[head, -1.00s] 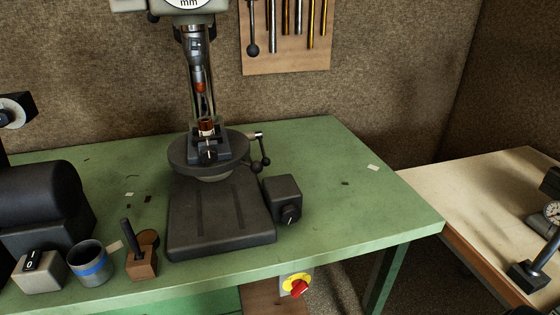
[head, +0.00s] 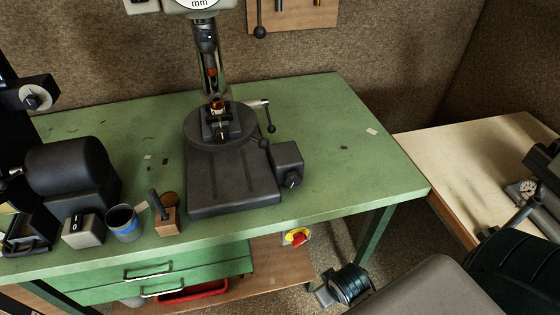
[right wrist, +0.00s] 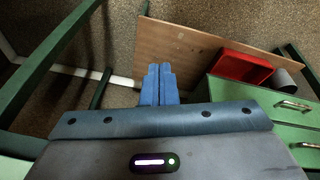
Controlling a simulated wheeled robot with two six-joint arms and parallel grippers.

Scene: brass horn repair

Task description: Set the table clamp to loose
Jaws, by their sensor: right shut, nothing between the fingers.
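The drill press table clamp (head: 269,122) shows in the head view as a dark lever with a ball end, beside a silver stub at the right of the round table (head: 190,140). The lever hangs down, slightly tilted. Whether it is tight or loose cannot be told. A second dark ball shows just below it. My right gripper (right wrist: 158,85) is shut and empty, its blue fingertips together in the right wrist view. It is low in front of the bench, well below and apart from the clamp. My left gripper is not in view.
A grinder (head: 70,165), a blue-banded cup (head: 123,226) and a wooden block (head: 167,221) stand left. Below are a red-yellow switch (head: 296,237), green drawers (head: 210,262) and a wooden shelf (right wrist: 180,50) with a red tray (right wrist: 243,66).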

